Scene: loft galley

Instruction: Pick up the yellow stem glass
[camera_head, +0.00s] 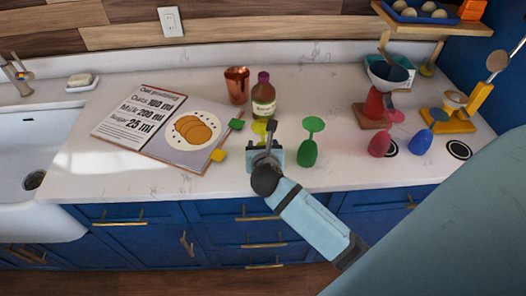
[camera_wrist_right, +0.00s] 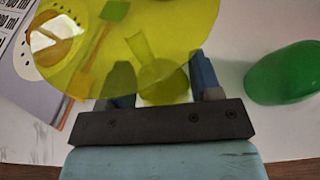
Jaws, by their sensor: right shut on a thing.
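The yellow stem glass (camera_head: 259,127) stands on or just above the white counter, bowl down and flat foot up; I cannot tell if it touches. In the right wrist view its translucent yellow foot (camera_wrist_right: 130,35) fills the upper middle, and the stem and bowl show between the fingers. My right gripper (camera_head: 265,145) is shut on the yellow stem glass, with one finger on each side; it also shows in the right wrist view (camera_wrist_right: 162,85). My left gripper is not in view.
A green stem glass (camera_head: 308,153) stands close on the right, also upside down. A brown bottle (camera_head: 263,98) and copper cup (camera_head: 237,85) stand behind. An open recipe book (camera_head: 150,120) lies left. Red (camera_head: 380,144) and blue (camera_head: 421,142) glasses stand farther right.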

